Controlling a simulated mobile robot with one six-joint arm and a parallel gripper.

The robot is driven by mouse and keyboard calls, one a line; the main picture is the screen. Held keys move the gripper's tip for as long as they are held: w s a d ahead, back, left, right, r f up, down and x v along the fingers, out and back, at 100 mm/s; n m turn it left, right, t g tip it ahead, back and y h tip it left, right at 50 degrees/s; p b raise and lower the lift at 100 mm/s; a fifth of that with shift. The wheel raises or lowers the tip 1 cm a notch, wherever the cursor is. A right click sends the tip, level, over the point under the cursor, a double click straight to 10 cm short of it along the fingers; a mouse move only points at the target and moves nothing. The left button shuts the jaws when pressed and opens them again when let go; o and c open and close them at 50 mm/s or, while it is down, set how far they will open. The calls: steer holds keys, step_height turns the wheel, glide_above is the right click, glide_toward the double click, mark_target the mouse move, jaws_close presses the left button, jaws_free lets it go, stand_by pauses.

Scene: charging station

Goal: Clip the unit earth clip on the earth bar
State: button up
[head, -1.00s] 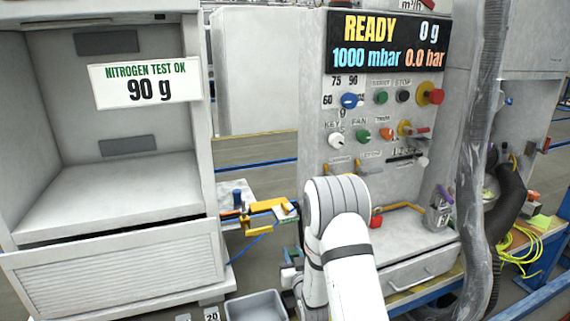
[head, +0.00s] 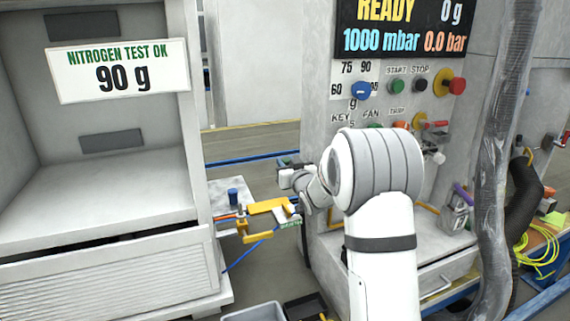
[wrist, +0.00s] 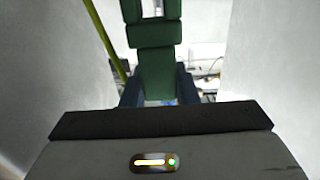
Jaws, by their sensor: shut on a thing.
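In the wrist view my gripper (wrist: 158,92) is shut on a green clip (wrist: 155,62), taken to be the unit earth clip. The clip points away from the wrist between the two dark blue fingers, and a yellow-green cable (wrist: 105,40) runs along its left. In the head view my gripper (head: 288,175) is small and points left, in front of the control cabinet's left side; the clip is too small to make out there. I cannot clearly identify the earth bar in either view.
A yellow bracket (head: 265,207) and a blue knob (head: 234,196) sit on a small shelf between the nitrogen test cabinet (head: 110,275) and the control cabinet (head: 320,235). In the wrist view pale walls stand close on both sides. A grey bin (head: 252,312) stands below.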

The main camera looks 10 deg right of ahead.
steer(key=shift+s+a+f+b, duration=0.1)
steer(key=shift+b, duration=0.4)
step_height(320, 180, down, 6)
steer(key=b, duration=0.5)
steer(key=shift+r, duration=0.2)
steer(key=shift+b, duration=1)
stand_by(1.1)
steer(key=shift+f+b, duration=2)
steer(key=shift+f, duration=0.1)
steer(key=o, duration=1.1)
steer(key=shift+s, duration=0.15)
steer(key=s, duration=0.2)
steer(key=s+d, duration=0.1)
steer(key=s, duration=0.2)
steer(key=s+p, duration=0.1)
steer(key=s, duration=0.1)
steer(key=shift+s+d, duration=0.25)
